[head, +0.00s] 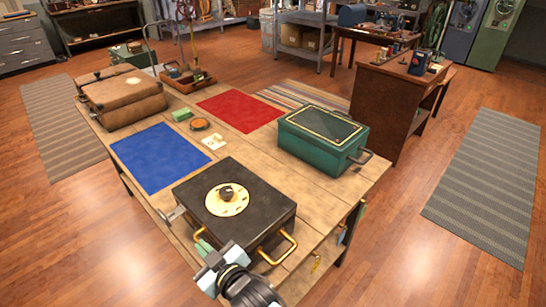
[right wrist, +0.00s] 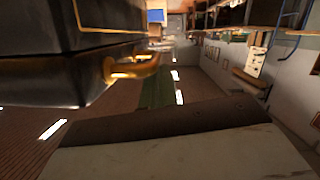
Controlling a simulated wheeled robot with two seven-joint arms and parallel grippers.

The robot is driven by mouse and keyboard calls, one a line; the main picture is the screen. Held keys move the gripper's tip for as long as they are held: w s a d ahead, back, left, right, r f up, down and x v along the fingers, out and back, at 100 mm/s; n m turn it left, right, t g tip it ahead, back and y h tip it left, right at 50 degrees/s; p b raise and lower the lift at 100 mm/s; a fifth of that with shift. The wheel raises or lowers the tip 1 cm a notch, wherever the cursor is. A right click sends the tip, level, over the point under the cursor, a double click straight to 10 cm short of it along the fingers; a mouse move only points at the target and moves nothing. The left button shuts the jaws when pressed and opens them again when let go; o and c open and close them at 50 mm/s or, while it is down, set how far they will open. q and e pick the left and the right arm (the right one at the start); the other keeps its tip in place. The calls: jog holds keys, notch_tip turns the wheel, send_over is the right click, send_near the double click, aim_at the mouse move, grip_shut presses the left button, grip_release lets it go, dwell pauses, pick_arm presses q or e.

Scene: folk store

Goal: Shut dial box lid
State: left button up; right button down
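The dial box (head: 262,233) is a black box on the near part of the wooden table, with a round cream dial (head: 228,199) on its lid (head: 262,203). The lid lies flat or nearly flat; I cannot tell if a small gap is open at its edge. Brass handles (head: 287,250) stick out at the near right side. My right gripper (head: 211,262) is just in front of the box's near left edge; its finger opening is unclear. The right wrist view shows the box's dark side (right wrist: 55,60) and a brass handle (right wrist: 135,70) close up. My left gripper is out of view.
A green metal box (head: 320,140) stands at the table's right, a brown case (head: 120,97) at its far left. A blue mat (head: 158,157) and a red mat (head: 240,110) lie flat. Small items sit between them. A wooden desk (head: 388,105) stands behind the table.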

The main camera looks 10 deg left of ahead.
jog(key=shift+d+f, duration=0.1)
jog(key=shift+f, duration=0.15)
jog(key=s+d+r+p, duration=0.5)
jog(key=s+d+r, duration=0.1)
jog(key=s+d, duration=0.1)
jog(key=shift+r, duration=0.4)
